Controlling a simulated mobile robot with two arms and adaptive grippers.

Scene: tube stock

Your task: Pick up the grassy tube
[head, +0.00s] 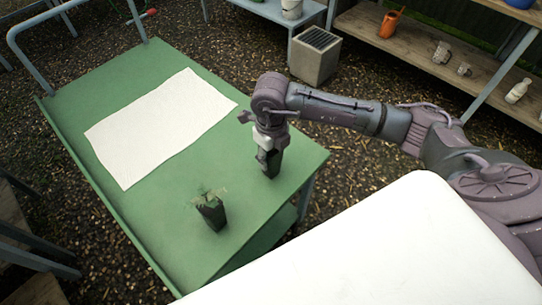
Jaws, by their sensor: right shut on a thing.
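My right gripper (268,155) points down over the right part of the green cart top (160,193). It is shut on a dark tube (271,171), which looks upright with its lower end at or just above the green surface. The gripper covers the tube's top, so I cannot see whether grass grows from it. A second dark tube (211,216) with pale green leaves stands on the cart to the left and nearer, apart from the gripper. My left gripper is not in view.
A white cloth (160,125) lies flat on the cart's far half. The cart has a grey rail handle (70,40). A grey square bin (315,56) stands on the ground beyond. Wooden shelves with an orange can (390,24) and cups are at upper right.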

